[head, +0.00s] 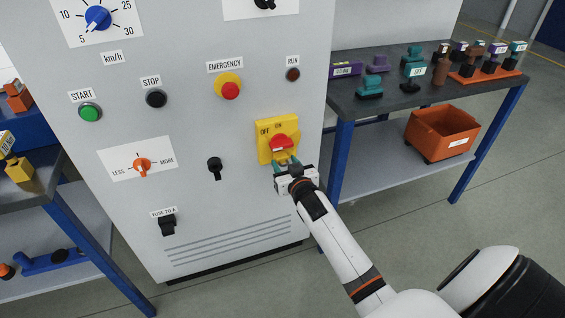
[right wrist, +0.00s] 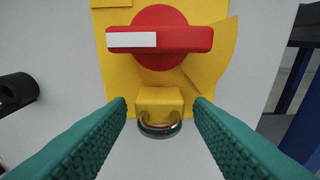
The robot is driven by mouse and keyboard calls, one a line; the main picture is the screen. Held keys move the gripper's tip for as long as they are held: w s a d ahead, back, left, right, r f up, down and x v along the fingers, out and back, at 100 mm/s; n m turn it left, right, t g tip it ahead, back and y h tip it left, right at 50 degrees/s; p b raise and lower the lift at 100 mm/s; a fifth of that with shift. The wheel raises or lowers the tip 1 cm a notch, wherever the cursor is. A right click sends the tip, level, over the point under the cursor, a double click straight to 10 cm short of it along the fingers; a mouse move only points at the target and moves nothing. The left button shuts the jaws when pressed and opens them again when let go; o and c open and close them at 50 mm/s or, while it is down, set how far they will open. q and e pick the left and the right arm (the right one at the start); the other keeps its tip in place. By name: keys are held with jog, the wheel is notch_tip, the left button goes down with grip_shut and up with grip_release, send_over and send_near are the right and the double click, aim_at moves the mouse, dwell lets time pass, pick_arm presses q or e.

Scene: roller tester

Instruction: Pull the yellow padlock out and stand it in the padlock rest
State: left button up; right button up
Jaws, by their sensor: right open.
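The yellow padlock (right wrist: 160,101) shows in the right wrist view, just below the red switch handle (right wrist: 190,40) on its yellow plate (right wrist: 118,70). Its metal shackle is at the bottom, toward the camera. My right gripper (right wrist: 161,107) is open, with one teal finger on each side of the padlock and a small gap visible on both sides. In the head view the right gripper (head: 287,162) is at the lower edge of the yellow switch plate (head: 265,140) and hides the padlock. I cannot make out the padlock rest. My left gripper is not in view.
The grey cabinet (head: 200,120) carries buttons, knobs and a black knob (head: 215,168) left of the switch. A bench (head: 400,100) with several stamp-like items and an orange bin (head: 440,135) stands at the right. Another bench (head: 45,190) holds a yellow block (head: 19,171) at the left.

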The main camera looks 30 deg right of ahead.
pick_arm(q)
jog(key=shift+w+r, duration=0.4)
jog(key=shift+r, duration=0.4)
pick_arm(e)
jog(key=shift+x, duration=1.4)
grip_shut()
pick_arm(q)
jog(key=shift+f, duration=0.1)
pick_arm(e)
jog(key=shift+a, duration=0.1)
jog(key=shift+s, duration=0.2)
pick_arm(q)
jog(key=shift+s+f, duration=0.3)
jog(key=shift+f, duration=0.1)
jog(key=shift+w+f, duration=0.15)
pick_arm(e)
jog(key=shift+s, duration=0.15)
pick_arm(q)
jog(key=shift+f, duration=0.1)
